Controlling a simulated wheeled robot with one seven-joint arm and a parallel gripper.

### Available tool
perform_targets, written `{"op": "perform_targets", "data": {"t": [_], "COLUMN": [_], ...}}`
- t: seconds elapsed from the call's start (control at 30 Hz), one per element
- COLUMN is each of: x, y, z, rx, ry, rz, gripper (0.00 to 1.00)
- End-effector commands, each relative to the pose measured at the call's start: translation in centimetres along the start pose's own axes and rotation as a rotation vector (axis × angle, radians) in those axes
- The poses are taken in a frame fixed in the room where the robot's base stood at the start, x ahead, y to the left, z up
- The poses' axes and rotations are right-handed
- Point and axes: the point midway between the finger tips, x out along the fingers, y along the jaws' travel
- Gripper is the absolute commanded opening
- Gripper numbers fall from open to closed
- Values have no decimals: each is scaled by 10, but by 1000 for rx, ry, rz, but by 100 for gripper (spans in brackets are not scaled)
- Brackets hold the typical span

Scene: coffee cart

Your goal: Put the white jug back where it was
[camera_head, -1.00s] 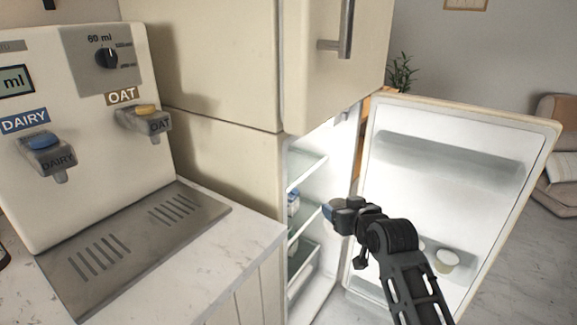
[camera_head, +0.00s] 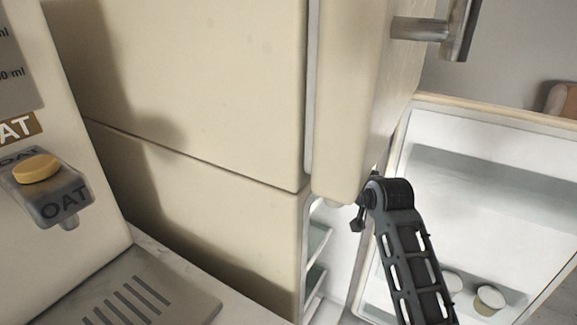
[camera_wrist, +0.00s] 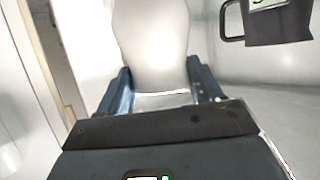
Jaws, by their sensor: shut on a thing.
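In the wrist view the white jug (camera_wrist: 152,45) fills the space between the two blue fingers of my gripper (camera_wrist: 160,88). The fingers are shut on its sides. Its far part runs out of the top of the view. In the head view my arm reaches towards the opening of the fridge (camera_head: 250,235), and the gripper and jug are hidden behind the fridge's upper door.
A dark jug (camera_wrist: 278,22) with a handle and a label stands at the wrist view's upper right. The lower fridge door (camera_head: 470,200) hangs open at the right, with small tubs (camera_head: 489,299) in it. The oat dispenser (camera_head: 48,190) is at the left.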

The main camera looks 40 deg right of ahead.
Motion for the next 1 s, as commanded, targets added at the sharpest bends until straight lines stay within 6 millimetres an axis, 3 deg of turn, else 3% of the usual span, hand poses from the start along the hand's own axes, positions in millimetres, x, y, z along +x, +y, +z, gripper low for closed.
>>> {"op": "perform_targets", "data": {"t": [0.53, 1.0], "x": [95, 133], "y": [-49, -68], "z": [-42, -58], "rx": [-1, -2], "ry": [3, 4], "rz": [-3, -1], "gripper": [0, 0]}}
